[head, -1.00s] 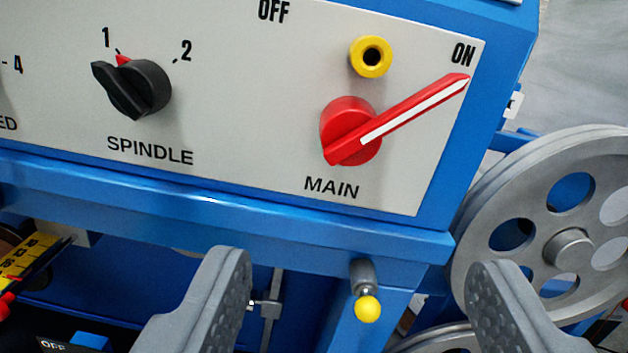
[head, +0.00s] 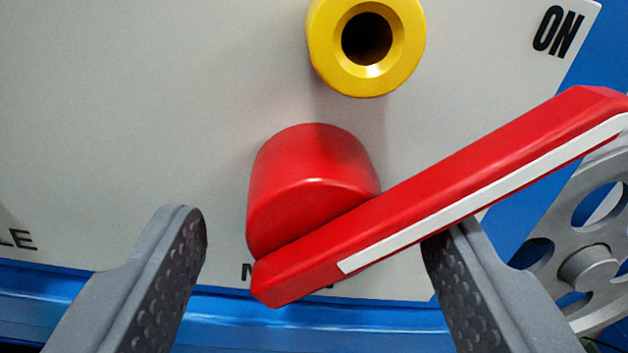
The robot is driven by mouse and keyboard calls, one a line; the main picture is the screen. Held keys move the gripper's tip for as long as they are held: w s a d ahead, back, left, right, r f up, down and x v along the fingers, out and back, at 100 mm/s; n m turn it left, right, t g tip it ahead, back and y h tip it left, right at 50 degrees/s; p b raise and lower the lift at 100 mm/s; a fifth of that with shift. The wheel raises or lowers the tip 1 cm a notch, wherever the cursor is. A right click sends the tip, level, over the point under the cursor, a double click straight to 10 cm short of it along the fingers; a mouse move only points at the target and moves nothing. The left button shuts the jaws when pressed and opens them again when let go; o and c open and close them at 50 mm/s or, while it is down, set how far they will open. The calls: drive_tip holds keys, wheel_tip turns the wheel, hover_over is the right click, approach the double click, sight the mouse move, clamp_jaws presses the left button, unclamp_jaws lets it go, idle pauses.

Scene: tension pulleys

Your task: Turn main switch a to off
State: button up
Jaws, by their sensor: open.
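The main switch (head: 400,205) is a red round knob with a long red handle bar and a white stripe, on a light grey panel. Its handle slants up and right toward the ON label (head: 559,31). My gripper (head: 315,235) is open, one finger on each side of the knob. The left finger stands clear of the knob, over the panel. The right finger's tip is partly hidden behind the handle bar; I cannot tell whether they touch. The MAIN label is mostly hidden by the handle. The OFF label is out of view.
A yellow socket ring (head: 366,45) sits on the panel just above the knob. A grey spoked pulley wheel (head: 590,255) is at the right, behind the right finger. The blue frame edge (head: 240,318) runs below the panel.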

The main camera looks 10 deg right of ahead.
drive_tip(key=shift+w, duration=0.45)
clamp_jaws()
drive_tip(key=shift+d, duration=0.1)
